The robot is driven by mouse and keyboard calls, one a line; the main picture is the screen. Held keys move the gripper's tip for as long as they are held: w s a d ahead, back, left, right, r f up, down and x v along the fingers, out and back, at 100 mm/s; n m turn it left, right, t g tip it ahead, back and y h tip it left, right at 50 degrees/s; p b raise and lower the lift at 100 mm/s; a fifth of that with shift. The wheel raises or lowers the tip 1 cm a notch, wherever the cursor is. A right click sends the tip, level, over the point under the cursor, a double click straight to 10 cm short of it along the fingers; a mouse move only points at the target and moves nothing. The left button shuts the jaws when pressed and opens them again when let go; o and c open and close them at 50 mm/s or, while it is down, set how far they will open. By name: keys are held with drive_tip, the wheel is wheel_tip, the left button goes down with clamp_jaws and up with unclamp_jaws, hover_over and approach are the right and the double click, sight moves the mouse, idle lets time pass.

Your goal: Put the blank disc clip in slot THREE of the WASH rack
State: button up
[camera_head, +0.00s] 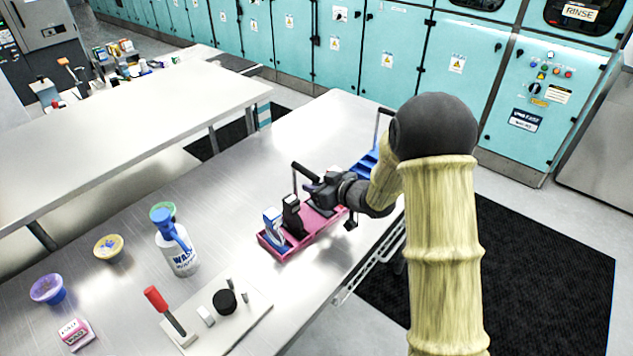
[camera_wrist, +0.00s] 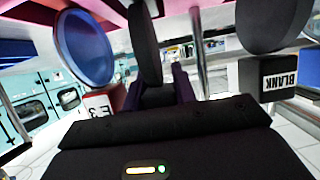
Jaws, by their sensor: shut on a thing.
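My gripper (camera_head: 318,190) is over the pink rack (camera_head: 268,248) on the steel table. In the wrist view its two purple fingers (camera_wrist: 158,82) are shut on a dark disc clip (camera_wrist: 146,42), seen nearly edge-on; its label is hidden. A black clip with a BLANK label (camera_wrist: 279,80) shows on the right of the wrist view. A blue disc (camera_wrist: 84,46) is on the left, near a partly hidden label. In the head view a blue-and-white clip (camera_head: 273,228) and a black clip (camera_head: 292,213) stand in the pink rack. I cannot read the slot labels or tell how deep the held clip sits.
A blue rack (camera_head: 366,164) lies beyond my gripper, partly hidden by my arm. A WASH bottle (camera_head: 176,250) stands left of the pink rack. A board with a red-handled tool (camera_head: 215,320) lies in front. Small bowls (camera_head: 109,247) stand at left. The table's far middle is clear.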

drive_tip(key=shift+f, duration=0.4)
drive_tip(key=shift+d+f, duration=0.1)
drive_tip(key=shift+f, duration=0.05)
drive_tip(key=o, duration=0.7)
